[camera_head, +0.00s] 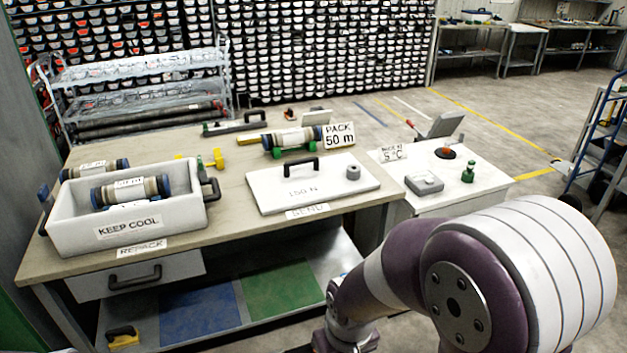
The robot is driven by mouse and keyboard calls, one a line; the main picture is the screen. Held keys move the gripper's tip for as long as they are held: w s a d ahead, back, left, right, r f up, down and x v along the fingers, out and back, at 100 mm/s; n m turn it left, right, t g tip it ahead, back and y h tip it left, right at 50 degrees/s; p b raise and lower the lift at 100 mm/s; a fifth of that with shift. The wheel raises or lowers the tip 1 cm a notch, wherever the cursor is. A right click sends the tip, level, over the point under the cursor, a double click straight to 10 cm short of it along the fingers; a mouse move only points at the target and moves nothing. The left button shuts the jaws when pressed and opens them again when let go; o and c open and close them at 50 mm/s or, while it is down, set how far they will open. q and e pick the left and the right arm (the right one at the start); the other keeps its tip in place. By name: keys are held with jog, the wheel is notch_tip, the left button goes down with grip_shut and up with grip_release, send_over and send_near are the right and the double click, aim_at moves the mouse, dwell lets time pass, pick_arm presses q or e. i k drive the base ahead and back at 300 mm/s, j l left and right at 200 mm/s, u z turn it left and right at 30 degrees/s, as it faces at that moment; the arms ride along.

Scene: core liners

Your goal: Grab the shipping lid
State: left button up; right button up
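The shipping lid appears to be the flat white slab (325,186) lying on the table behind the "SEND" label. A black bar handle (287,167) stands on its left half, with "150 N" marked in front of it. A small grey round knob (353,172) sits on its right side. Nothing holds the lid. My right arm crosses the lower right of the head view, and its grey wrist end is at the bottom edge. No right gripper fingers show. My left arm and gripper are out of view.
Behind the lid, another cylinder (292,137) rests on green supports beside a "PACK 50 m" sign (338,136). A lower white bench (455,190) with small items adjoins on the right.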

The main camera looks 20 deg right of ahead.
aim_at(308, 180)
jog(key=i+l+z, duration=0.25)
jog(key=z, duration=0.2)
jog(key=i+l+z, duration=0.3)
jog(key=z, duration=0.2)
jog(key=i+l+z, duration=0.15)
jog(key=i+z, duration=0.15)
jog(key=z, duration=0.15)
jog(key=i+l+z, duration=0.25)
jog(key=i+z, duration=0.65)
jog(key=i+l, duration=0.05)
